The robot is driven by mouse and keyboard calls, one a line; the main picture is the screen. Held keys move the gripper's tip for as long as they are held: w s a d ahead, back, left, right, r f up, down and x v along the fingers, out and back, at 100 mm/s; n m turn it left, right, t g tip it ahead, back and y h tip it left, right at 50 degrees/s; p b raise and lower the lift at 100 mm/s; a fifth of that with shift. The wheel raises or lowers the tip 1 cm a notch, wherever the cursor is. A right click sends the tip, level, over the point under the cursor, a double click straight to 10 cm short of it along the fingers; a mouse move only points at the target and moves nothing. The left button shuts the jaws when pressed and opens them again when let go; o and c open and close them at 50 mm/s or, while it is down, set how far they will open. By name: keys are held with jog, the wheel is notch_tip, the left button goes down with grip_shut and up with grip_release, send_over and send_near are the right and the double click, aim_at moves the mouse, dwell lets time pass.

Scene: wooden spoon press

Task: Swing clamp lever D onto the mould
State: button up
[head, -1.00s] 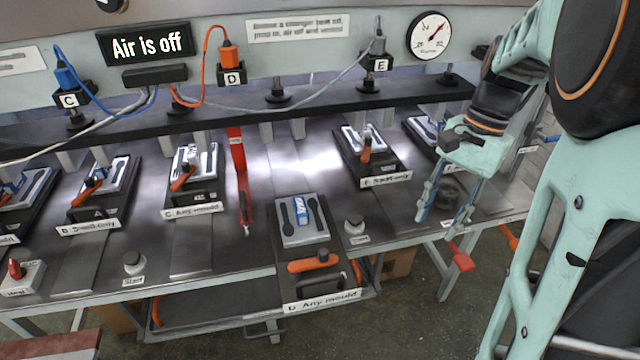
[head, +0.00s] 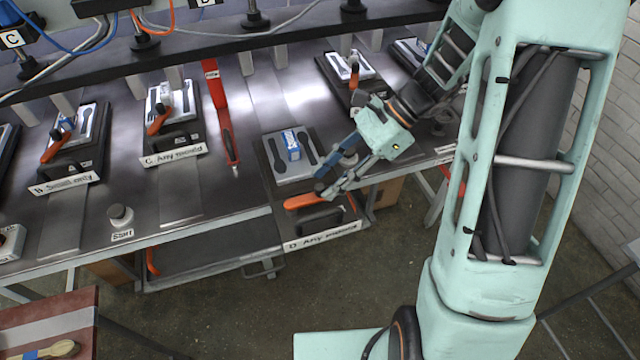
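Press D (head: 345,231), labelled "D Any mould", is pulled out at the front edge of the bench. A grey mould (head: 279,178) with dark spoon-shaped hollows lies on it, and a small blue-and-white block (head: 292,146) sits on the mould. Orange clamp lever D (head: 298,202) lies crosswise in front of the mould, off it. My gripper (head: 325,181) reaches in from the upper right. Its two fingers are apart with nothing seen between them. The fingertips are just above and beside the lever's right end; whether they touch it I cannot tell.
Press C (head: 174,123) and press B (head: 72,150) stand to the left, their orange levers upright or tilted. A red bar (head: 222,115) lies between C and D. A start button (head: 120,214) stands at the bench front. A dark handle arches in front of lever D.

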aim_at(310, 195)
jog(key=shift+x, duration=1.5)
jog(key=shift+c, duration=0.4)
grip_shut()
